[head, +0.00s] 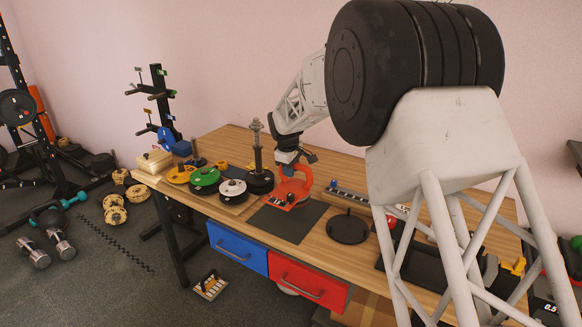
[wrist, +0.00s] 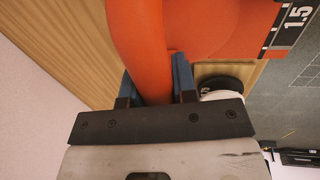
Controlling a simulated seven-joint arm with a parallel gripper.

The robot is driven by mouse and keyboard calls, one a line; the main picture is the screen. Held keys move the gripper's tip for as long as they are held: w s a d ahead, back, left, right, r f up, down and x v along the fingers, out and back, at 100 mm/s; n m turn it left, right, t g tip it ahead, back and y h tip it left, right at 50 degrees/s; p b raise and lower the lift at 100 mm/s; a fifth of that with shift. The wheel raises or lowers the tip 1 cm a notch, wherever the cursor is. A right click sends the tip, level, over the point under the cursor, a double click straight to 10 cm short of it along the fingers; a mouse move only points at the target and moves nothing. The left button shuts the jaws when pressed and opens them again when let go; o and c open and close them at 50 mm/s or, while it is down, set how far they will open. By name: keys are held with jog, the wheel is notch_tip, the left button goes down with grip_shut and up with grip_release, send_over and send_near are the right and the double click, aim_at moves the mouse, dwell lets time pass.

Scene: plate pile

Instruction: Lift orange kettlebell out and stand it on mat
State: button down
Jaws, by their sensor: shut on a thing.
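The orange kettlebell (head: 290,189) is at the back edge of the dark mat (head: 283,225) in the head view. My gripper (head: 291,168) comes down on it from above. In the wrist view, the blue fingers of my gripper (wrist: 156,82) are closed on either side of the kettlebell's thick orange handle (wrist: 137,40). The kettlebell's body, with a black label reading 1.5, is at the upper right there. I cannot tell whether its base touches the mat or hangs above it.
A post with black plates (head: 260,181) stands just left of the kettlebell. White, green and yellow plates (head: 181,174) lie further left. A black round plate (head: 348,229) lies right of the mat, and a weight rack strip (head: 347,195) lies behind it. The mat's front is clear.

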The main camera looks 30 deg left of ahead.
aim_at(291, 182)
jog(key=shift+f, duration=1.35)
jog(key=shift+f, duration=0.7)
dwell(1.1)
jog(key=c, duration=0.8)
grip_release()
jog(key=shift+f, duration=0.1)
jog(key=shift+c, duration=0.2)
jog(key=shift+f, duration=0.2)
jog(key=shift+s+r, duration=0.2)
jog(key=shift+r, duration=1.15)
jog(key=shift+s+r, duration=0.25)
jog(key=shift+r, duration=1.1)
jog(key=shift+s+r, duration=0.2)
jog(key=shift+r, duration=1.15)
